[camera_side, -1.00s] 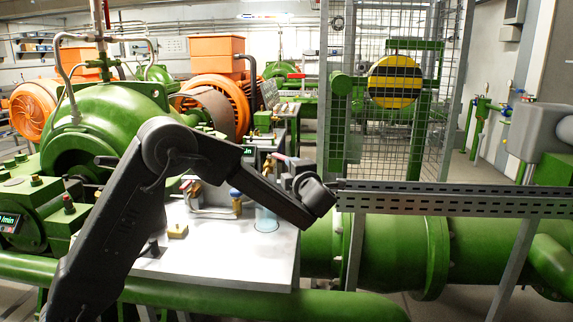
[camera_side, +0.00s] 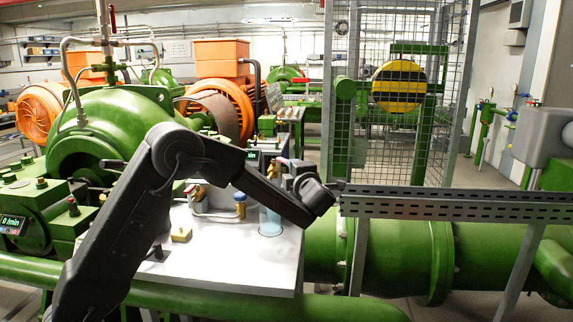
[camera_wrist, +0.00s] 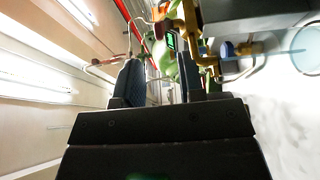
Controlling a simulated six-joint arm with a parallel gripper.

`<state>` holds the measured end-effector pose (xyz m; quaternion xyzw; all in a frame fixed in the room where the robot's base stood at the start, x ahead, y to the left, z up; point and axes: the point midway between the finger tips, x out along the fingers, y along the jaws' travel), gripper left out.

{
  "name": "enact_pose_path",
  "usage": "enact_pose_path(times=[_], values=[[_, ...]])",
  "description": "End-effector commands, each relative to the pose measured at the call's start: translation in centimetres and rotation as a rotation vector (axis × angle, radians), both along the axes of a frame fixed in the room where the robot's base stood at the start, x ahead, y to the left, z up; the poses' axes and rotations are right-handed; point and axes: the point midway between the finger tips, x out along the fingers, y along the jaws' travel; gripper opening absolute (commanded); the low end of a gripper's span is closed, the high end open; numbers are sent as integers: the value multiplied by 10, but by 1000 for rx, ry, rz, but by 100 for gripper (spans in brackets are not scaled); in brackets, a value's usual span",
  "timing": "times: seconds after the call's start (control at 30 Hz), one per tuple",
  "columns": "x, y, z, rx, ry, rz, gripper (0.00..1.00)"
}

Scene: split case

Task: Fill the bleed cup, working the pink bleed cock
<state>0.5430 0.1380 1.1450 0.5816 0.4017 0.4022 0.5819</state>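The clear bluish bleed cup (camera_side: 269,222) stands upright on the white bench top, below my forearm. Its rim also shows at the right edge of the wrist view (camera_wrist: 308,50). I cannot make out its contents. A small pinkish part (camera_side: 282,161) shows just beyond my forearm; I cannot tell whether it is the cock's handle. A brass fitting with a blue cap (camera_side: 239,197) stands beside the cup on pipework. My gripper (camera_wrist: 161,78) has its two dark fingers apart with nothing seen held between them. Its fingertips are mostly hidden by my wrist in the side view.
The white bench (camera_side: 235,265) has clear room in front, with a small yellow block (camera_side: 181,235) on it. A perforated rail (camera_side: 450,205) lies right of my wrist, and a mesh cage (camera_side: 385,100) stands behind. A display (camera_side: 14,224) reads 0 l/min.

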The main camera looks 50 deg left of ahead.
Motion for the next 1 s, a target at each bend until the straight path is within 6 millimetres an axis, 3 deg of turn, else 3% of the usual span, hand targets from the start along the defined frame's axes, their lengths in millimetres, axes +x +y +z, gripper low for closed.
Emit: enact_pose_path(times=[0.2, 0.43, 0.87, 1.0], values=[[16, 44, -1, 0, 1, 4, 36], [28, 74, 0, 1, 1, 1, 36], [32, 84, 0, 0, 1, -1, 36], [32, 84, 0, 0, 1, -1, 25]])
